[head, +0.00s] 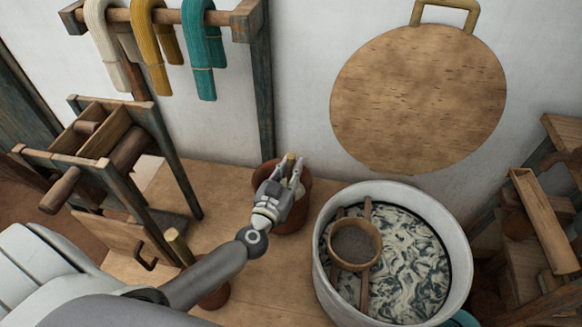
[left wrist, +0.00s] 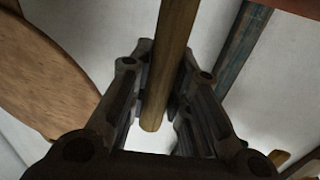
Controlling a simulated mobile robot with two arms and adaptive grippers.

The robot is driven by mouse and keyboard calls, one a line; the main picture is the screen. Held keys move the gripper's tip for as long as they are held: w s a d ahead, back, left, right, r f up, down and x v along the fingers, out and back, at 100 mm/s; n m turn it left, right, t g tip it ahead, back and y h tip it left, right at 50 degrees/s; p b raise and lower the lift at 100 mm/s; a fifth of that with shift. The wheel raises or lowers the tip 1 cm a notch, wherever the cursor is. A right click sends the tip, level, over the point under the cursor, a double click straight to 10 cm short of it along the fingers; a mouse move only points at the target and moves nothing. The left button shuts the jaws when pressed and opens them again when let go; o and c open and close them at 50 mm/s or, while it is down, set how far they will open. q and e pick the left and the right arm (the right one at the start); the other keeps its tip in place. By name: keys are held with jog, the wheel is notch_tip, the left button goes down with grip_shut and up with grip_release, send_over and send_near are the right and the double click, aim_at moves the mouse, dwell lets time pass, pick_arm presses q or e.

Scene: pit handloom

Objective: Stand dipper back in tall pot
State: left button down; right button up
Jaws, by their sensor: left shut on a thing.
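My left gripper (head: 288,178) is shut on the wooden handle of the dipper (head: 290,161). The handle also shows between the fingers in the left wrist view (left wrist: 171,60), with one end near the palm and the rest running out of the top of the picture. The dipper's other end cannot be made out. A reddish-brown clay pot (head: 297,217), apparently the tall pot, stands directly below and behind the gripper, which partly hides its mouth. I cannot tell whether the dipper is inside the pot or above it. My right gripper is not in view.
A large pale vat (head: 459,245) of swirled liquid stands right of the pot, with a round wooden-rimmed sieve (head: 355,245) over it. A wooden winding frame (head: 117,165) stands left. Yarn hanks (head: 203,50) hang above. A round board (head: 418,100) leans on the wall.

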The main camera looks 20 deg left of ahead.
pick_arm(q)
jog(key=c, duration=1.3)
grip_release()
jog(key=s, duration=1.2)
jog(key=shift+d, duration=0.35)
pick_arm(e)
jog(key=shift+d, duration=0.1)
pick_arm(q)
jog(key=shift+s, duration=0.1)
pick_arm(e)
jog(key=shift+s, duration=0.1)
